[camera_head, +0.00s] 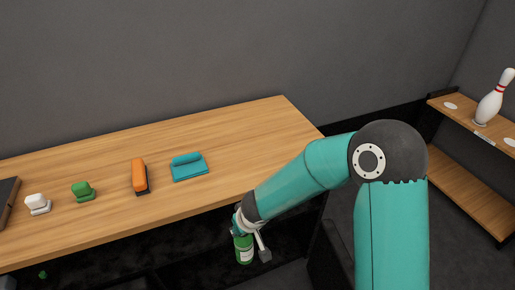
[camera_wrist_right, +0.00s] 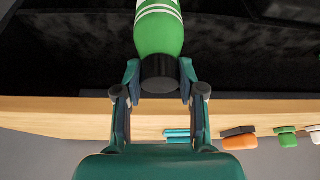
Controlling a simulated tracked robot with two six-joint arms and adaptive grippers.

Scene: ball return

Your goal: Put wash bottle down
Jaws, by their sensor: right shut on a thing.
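The wash bottle (camera_head: 244,251) is green with white bands and a dark end. My right gripper (camera_head: 249,233) holds it in front of the table's front edge, below the tabletop in the head view. In the right wrist view, the fingers (camera_wrist_right: 159,75) close on both sides of the bottle's dark end, and the green body (camera_wrist_right: 158,33) extends beyond them, cut off by the top of the picture. What lies directly under the bottle is dark and hard to make out. My left gripper is out of view.
The wooden table (camera_head: 245,130) bears a teal object (camera_head: 188,168), an orange stapler-like object (camera_head: 139,175), a green object (camera_head: 83,191) and a white one (camera_head: 38,204). Its right end is clear. A shelf (camera_head: 470,195) at right holds a bowling pin (camera_head: 491,102).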

